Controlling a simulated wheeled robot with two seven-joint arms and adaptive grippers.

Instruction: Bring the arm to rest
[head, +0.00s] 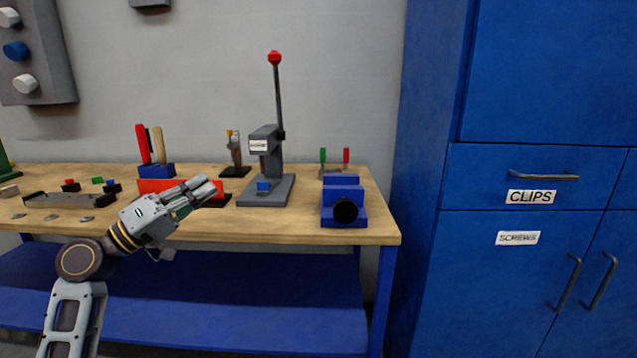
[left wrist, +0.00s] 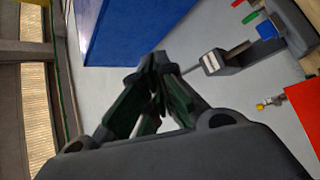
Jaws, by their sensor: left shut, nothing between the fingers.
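My left arm comes in from the lower left in the head view. Its gripper (head: 205,190) is raised in front of the workbench (head: 290,226) and points up and to the right. It overlaps the red block on the bench in the picture. The fingers are shut with nothing between them. In the left wrist view the fingertips (left wrist: 158,65) meet in front of the grey wall. My right gripper is not in view.
A lever press (head: 272,150) with a red knob stands on the bench. A red-handled tool (head: 143,144) stands in a blue holder. A blue cabinet (head: 530,80) stands right.

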